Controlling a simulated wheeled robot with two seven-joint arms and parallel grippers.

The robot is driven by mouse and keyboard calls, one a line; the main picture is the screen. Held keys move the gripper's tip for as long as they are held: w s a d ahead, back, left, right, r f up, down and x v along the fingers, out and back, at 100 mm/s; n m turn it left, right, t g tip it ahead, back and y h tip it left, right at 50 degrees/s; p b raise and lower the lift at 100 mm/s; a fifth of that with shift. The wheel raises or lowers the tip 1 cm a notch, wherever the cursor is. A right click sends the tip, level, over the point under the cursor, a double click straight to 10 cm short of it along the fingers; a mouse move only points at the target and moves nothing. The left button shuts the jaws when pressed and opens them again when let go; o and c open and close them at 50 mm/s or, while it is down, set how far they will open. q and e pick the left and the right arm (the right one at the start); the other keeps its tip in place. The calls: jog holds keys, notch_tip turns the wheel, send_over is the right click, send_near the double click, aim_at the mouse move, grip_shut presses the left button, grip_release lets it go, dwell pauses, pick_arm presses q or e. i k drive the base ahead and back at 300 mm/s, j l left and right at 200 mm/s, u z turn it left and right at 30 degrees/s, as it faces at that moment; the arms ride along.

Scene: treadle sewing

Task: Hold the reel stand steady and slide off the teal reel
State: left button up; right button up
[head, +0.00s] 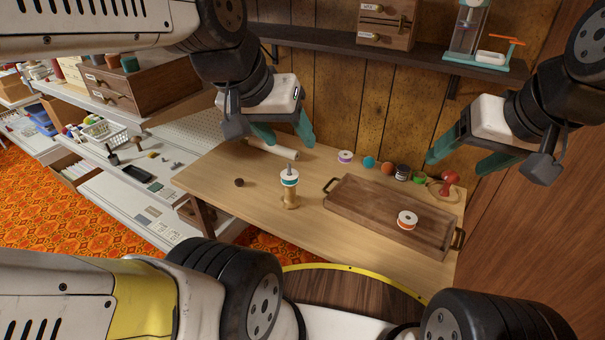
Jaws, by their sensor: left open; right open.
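The reel stand (290,199) stands upright on the wooden table, with a brass-coloured base and a thin peg on top. The teal reel (289,180) sits around its peg, with white showing at its rim. My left gripper (290,140) is open and empty, above and behind the stand, apart from it. My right gripper (455,166) is open and empty, above the right end of the table, well away from the stand.
Several reels and balls, including a teal ball (368,162), line the back edge. A dark knob-like piece (239,182) lies left of the stand. A red object (450,177) stands at right.

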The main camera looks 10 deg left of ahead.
aim_at(286, 180)
jog(key=j+z, duration=0.25)
jog(key=j, duration=0.65)
jog(key=j+z, duration=0.25)
jog(key=j, duration=0.65)
jog(key=u, duration=0.35)
jog(key=l+u, duration=0.5)
jog(key=u, duration=0.25)
jog(key=k+l+u, duration=0.15)
jog(key=u, duration=0.2)
jog(key=k+l+u, duration=0.1)
jog(key=l, duration=0.3)
jog(key=k+l, duration=0.2)
jog(key=l, duration=0.15)
jog(key=k+l+u, duration=0.15)
jog(key=l, duration=0.25)
jog(key=k+l, duration=0.2)
jog(key=l, duration=0.15)
jog(key=k+l+u, duration=0.15)
jog(key=l, duration=0.2)
